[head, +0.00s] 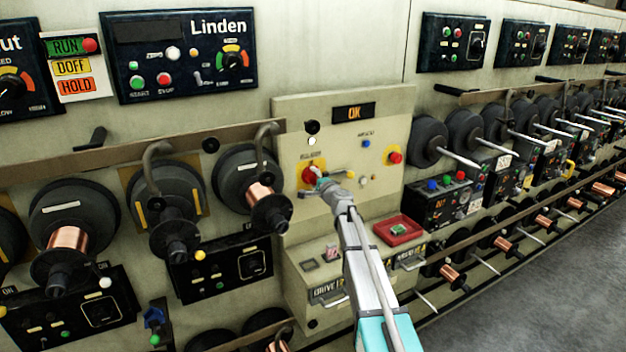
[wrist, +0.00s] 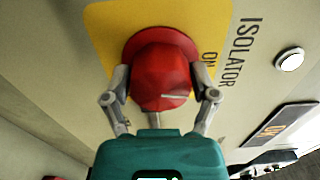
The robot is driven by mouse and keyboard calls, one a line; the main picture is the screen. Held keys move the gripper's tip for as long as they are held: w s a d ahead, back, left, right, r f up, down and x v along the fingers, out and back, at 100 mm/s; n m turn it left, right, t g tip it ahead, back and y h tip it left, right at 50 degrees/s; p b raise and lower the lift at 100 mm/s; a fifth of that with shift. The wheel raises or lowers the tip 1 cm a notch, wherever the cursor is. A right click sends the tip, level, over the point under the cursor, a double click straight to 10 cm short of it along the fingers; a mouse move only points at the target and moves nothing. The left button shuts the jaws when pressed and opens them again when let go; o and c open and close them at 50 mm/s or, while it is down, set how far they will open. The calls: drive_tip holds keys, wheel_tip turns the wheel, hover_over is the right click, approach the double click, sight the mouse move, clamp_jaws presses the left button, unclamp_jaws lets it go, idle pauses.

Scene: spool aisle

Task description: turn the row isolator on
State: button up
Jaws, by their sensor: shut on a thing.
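The row isolator is a red rotary knob (wrist: 160,75) on a yellow plate (wrist: 105,22), in the middle of the wrist view. The lettering ISOLATOR and ON stands on the panel to its right. A short pale mark shows on the knob's face, pointing right, roughly toward ON. My gripper (wrist: 160,98) is shut on the knob, one finger on each side. In the head view the knob (head: 308,174) sits on the cream panel (head: 290,112), partly hidden by my gripper (head: 318,183).
An OK display (head: 354,112) is lit orange above the knob. Another red button (head: 395,157) on yellow is to the right. Spools (head: 262,205) and bars flank the panel. Grey floor is open at lower right.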

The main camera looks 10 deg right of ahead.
drive_tip(key=shift+s+n, duration=0.1)
drive_tip(key=shift+n, duration=1.1)
drive_tip(key=o, duration=1)
drive_tip(key=v, duration=1.2)
